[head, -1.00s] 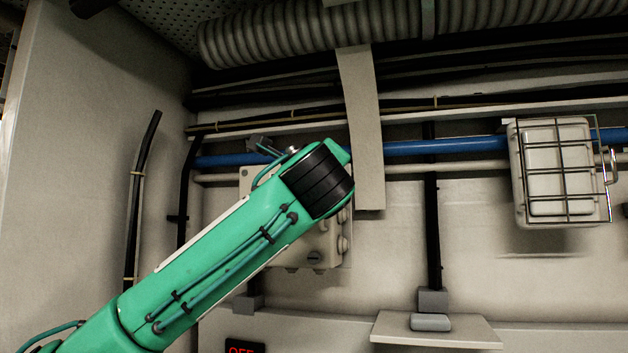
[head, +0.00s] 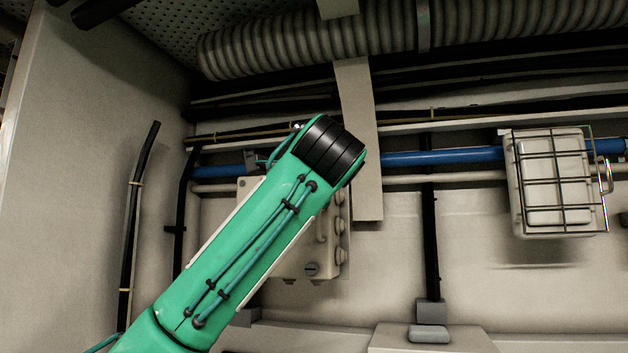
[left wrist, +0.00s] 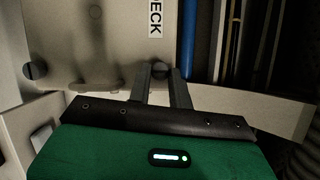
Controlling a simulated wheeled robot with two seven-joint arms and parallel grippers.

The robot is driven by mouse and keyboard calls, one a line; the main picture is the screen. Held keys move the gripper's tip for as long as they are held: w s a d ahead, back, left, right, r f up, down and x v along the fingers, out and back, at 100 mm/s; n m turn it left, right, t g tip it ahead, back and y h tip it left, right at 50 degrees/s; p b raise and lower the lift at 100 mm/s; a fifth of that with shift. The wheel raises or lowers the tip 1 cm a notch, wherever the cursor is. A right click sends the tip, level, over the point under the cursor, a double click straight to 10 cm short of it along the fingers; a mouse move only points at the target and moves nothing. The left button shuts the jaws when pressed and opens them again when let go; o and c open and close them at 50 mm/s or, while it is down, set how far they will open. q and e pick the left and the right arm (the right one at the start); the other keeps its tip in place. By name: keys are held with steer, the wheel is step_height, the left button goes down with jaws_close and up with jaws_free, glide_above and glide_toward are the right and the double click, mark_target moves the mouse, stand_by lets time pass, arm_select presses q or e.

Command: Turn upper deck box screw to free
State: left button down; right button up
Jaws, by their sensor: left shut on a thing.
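The beige deck box (head: 300,262) is on the back wall in the head view, partly hidden behind my left arm. A second slotted screw (left wrist: 35,70) shows at the left of that view, clear of the fingers. The left gripper is hidden behind my arm in the head view. My right gripper is not in view.
A blue pipe (head: 440,158) and black cables run along the wall behind the box. A flat beige strip (head: 358,130) hangs right beside my arm. A caged lamp (head: 555,180) is at the right, and a ribbed duct (head: 310,40) runs above.

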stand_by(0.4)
arm_select(q)
steer(key=c, duration=1.3)
jaws_free()
steer(key=shift+a, duration=0.1)
steer(key=s+b, duration=0.2)
steer(key=s, duration=0.2)
steer(key=s+b, duration=0.1)
steer(key=s, duration=0.4)
steer(key=s+d+b, duration=0.1)
steer(key=s+b, duration=0.1)
steer(key=s, duration=0.2)
steer(key=shift+s+f+b, duration=0.2)
steer(key=shift+s+b, duration=0.15)
steer(key=shift+s, duration=0.05)
